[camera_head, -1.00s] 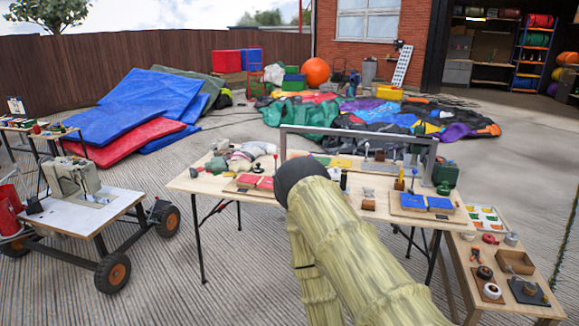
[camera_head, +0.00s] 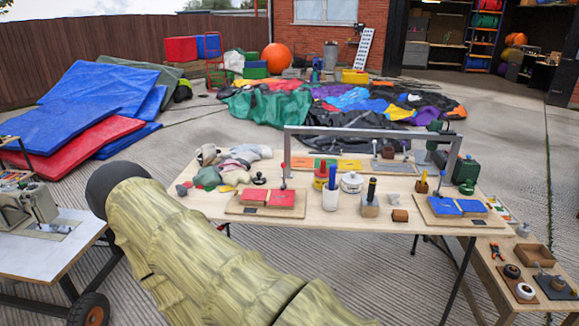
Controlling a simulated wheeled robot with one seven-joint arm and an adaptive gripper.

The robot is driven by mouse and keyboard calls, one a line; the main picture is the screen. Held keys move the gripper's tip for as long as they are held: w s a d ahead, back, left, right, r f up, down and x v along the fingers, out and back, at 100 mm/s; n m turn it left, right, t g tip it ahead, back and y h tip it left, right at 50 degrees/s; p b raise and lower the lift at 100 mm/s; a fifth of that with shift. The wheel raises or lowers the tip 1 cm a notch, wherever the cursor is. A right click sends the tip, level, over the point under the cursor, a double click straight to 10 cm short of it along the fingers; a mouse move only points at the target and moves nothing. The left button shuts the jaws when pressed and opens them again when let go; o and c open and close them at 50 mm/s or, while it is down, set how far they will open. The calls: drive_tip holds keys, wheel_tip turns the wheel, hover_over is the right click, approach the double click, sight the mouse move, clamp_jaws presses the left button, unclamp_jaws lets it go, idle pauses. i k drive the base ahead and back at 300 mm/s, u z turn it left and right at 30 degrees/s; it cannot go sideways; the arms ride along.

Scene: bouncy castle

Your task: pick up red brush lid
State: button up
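A small red-topped container (camera_head: 321,176) stands near the middle of the wooden table (camera_head: 200,205). Its red top may be the red brush lid, but it is too small to tell. A white pot (camera_head: 330,200) with blue and yellow upright pieces stands just in front of it and partly covers it. A white lidded pot (camera_head: 351,182) stands to its right. My arm, in a yellow-green sleeve with a dark rounded end, crosses the lower left, in front of the table. My gripper is not in view.
Red pads (camera_head: 268,199) lie on a board at the table's left, blue pads (camera_head: 458,207) at its right. A grey metal frame (camera_head: 372,132) spans the table's back. A white-topped cart (camera_head: 40,245) stands at left; a lower bench (camera_head: 500,285) stands at right.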

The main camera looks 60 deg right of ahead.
sight(323, 172)
drive_tip(key=z, duration=0.3)
drive_tip(key=i, duration=0.85)
drive_tip(key=z, duration=1.2)
drive_tip(key=i, duration=0.55)
drive_tip(key=z, duration=0.6)
